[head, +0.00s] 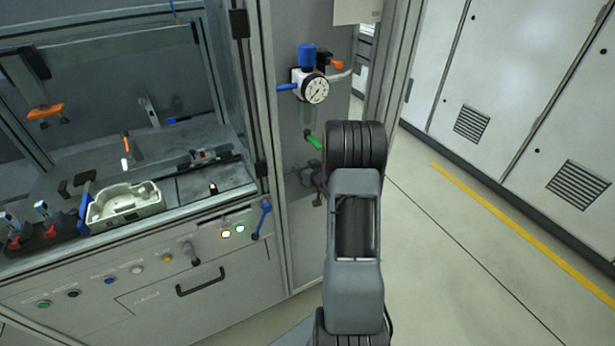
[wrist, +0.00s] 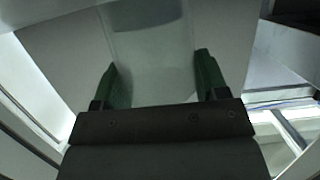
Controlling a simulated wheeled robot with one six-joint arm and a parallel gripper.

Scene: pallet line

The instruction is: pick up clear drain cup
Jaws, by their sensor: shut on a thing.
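The clear drain cup (wrist: 152,52) is a pale, see-through body between my two green fingers in the wrist view. My gripper (wrist: 154,84) is shut on it, one finger at each side. In the head view one green fingertip (head: 315,142) shows just below the air regulator (head: 303,78), by the faint clear cup (head: 307,112). My arm hides the other finger. The cup appears to hang under the regulator; I cannot tell whether it is still joined to it.
The regulator has a blue knob and a round gauge (head: 316,90) on a grey cabinet panel. At left is a workbench with a pale metal housing (head: 125,204) and tools. A cabinet post (head: 350,95) stands close right; open floor (head: 450,250) lies beyond.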

